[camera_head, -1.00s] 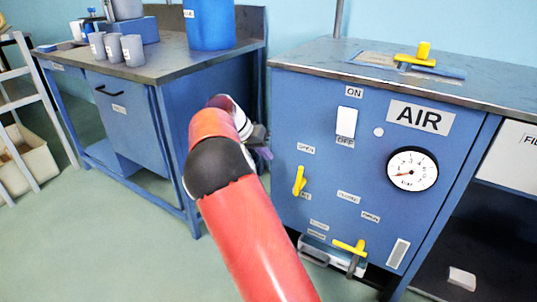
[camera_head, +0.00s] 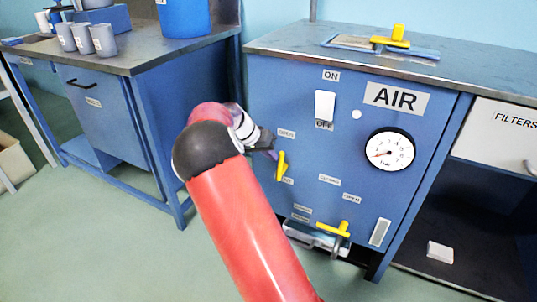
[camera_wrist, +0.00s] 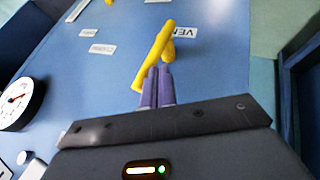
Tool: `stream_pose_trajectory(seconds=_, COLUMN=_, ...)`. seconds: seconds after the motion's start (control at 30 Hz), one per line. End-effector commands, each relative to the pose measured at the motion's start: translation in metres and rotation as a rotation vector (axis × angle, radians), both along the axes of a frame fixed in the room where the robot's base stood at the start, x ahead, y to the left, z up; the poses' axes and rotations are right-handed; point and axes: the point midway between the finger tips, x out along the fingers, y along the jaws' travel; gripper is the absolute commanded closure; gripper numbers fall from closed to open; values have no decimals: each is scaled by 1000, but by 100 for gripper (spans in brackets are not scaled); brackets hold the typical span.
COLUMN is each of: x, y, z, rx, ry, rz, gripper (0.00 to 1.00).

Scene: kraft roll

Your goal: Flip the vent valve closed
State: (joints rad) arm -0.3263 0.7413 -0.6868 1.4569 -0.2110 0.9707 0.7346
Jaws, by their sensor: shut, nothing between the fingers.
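The yellow lever handle (camera_head: 282,165) is on the left of the blue cabinet front. It stands nearly upright, below one small label and above another. The wrist view shows it as a slanted yellow bar (camera_wrist: 152,62) with a stub, beside a label (camera_wrist: 184,32) reading "VEN", partly cut off. My gripper (camera_head: 272,154) is beside the handle's upper part in the head view. Its purple fingers (camera_wrist: 157,84) are shut together with nothing between them. Their tips overlap the bar in the wrist view; I cannot tell whether they touch it.
A pressure gauge (camera_head: 389,150), white switch (camera_head: 325,105) and AIR sign (camera_head: 396,97) are on the same panel. Another yellow handle (camera_head: 333,229) is lower right, and one (camera_head: 392,38) is on top. A bench (camera_head: 130,60) with cups stands left.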

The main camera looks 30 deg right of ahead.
Motion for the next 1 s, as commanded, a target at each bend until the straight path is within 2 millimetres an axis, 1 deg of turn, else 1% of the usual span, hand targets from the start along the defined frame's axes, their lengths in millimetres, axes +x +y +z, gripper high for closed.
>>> stream_pose_trajectory(seconds=0.67, x=-7, y=-6, z=1, rx=63, ry=-81, rz=-1, gripper=100)
stream_pose_trajectory(seconds=0.87, x=-11, y=-11, z=0, rx=118, ry=-153, rz=-4, gripper=100)
stream_pose_trajectory(seconds=1.0, x=-13, y=-17, z=-1, rx=186, ry=-240, rz=-5, gripper=100)
